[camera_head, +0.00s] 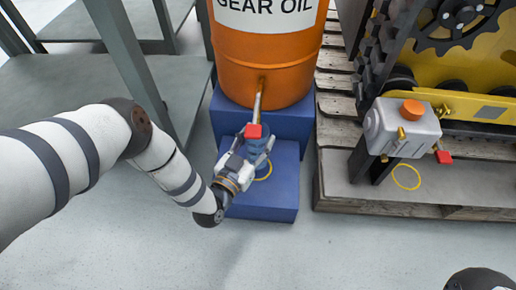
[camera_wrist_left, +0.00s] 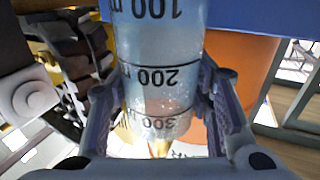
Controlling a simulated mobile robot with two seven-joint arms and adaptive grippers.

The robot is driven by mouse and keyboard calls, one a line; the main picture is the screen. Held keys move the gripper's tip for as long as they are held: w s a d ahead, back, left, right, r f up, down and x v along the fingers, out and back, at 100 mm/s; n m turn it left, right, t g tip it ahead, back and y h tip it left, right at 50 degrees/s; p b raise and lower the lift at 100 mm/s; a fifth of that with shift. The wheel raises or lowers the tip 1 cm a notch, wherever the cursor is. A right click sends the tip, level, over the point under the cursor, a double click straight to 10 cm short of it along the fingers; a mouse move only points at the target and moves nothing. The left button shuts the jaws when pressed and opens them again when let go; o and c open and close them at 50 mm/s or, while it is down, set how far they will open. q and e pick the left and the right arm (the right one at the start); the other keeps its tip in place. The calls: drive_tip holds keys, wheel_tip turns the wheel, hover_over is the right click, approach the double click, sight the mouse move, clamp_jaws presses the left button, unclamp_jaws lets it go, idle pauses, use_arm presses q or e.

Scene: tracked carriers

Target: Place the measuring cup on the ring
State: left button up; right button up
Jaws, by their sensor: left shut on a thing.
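The clear measuring cup (camera_wrist_left: 160,85), with black markings, stands between the fingers of my left gripper (camera_wrist_left: 168,95), which is shut on it. In the head view the cup (camera_head: 258,151) looks bluish, and my left gripper (camera_head: 254,158) holds it below the barrel's tap, above the blue step. A yellow ring (camera_head: 268,172) on the blue step shows partly, beside and behind the cup and gripper. Another yellow ring (camera_head: 407,187) lies at the right, below the grey tank. Whether the cup's base touches the step is hidden. My right gripper is out of view.
An orange gear oil barrel (camera_head: 262,55) with a red-handled tap (camera_head: 254,130) stands on the blue stepped base (camera_head: 262,208). At right, a grey tank (camera_head: 402,128) with an orange cap is by the yellow tracked machine, on a wooden pallet (camera_head: 450,188). The front floor is clear.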

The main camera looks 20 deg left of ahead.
sight(252, 154)
use_arm(q)
wheel_tip(252, 154, down, 4)
drive_tip(key=shift+r+b, duration=0.15)
drive_tip(key=shift+b, duration=1)
drive_tip(key=shift+r, duration=0.15)
drive_tip(key=o, duration=1.1)
drive_tip(key=shift+o, duration=0.2)
drive_tip(key=shift+s+r+p, duration=0.1)
drive_tip(key=shift+p, duration=0.2)
drive_tip(key=s+a+p, duration=0.1)
drive_tip(key=s+p, duration=0.2)
drive_tip(key=s, duration=0.8)
drive_tip(key=shift+s+a+p, duration=0.2)
drive_tip(key=shift+s+p, duration=0.15)
drive_tip(key=shift+p, duration=0.05)
